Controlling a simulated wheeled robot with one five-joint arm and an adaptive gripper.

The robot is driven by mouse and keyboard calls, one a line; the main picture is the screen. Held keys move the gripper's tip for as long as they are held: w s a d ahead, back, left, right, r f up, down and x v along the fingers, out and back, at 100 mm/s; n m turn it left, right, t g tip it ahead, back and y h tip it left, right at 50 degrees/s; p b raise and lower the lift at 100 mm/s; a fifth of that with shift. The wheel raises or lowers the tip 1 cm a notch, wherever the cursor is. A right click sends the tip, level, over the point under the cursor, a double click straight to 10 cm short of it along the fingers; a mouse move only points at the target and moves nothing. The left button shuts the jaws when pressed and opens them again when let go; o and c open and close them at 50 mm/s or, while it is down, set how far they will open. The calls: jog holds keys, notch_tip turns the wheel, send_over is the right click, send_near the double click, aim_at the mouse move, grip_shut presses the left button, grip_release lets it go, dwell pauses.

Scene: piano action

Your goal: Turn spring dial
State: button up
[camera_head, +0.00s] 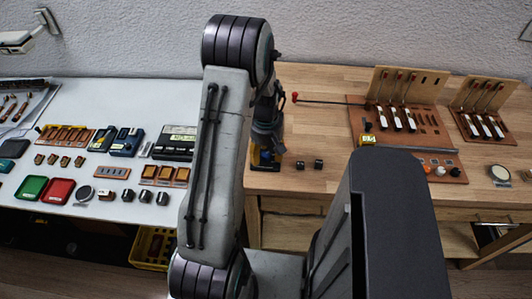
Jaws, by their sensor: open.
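My gripper (266,154) points down at the left end of the wooden bench and is partly hidden behind my arm. It is open. Small blue and yellow parts show at its tips, too small to make out. I cannot tell for sure which thing is the spring dial. A round pale-faced dial (500,173) lies on the right of the wooden bench.
Two small dark blocks (309,165) stand right of my gripper. A red-tipped rod (320,101) reaches left from an upright board with hammers (405,85); a second board (482,100) stands farther right. The white table (90,215) holds trays and small parts.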

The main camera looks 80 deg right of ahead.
jog(key=shift+c, duration=0.2)
grip_shut()
jog(key=shift+f+m+b, duration=0.15)
jog(key=shift+m+b, duration=0.5)
jog(key=shift+m, duration=0.65)
jog(key=shift+o, duration=0.2)
grip_release()
jog(key=shift+r, duration=0.25)
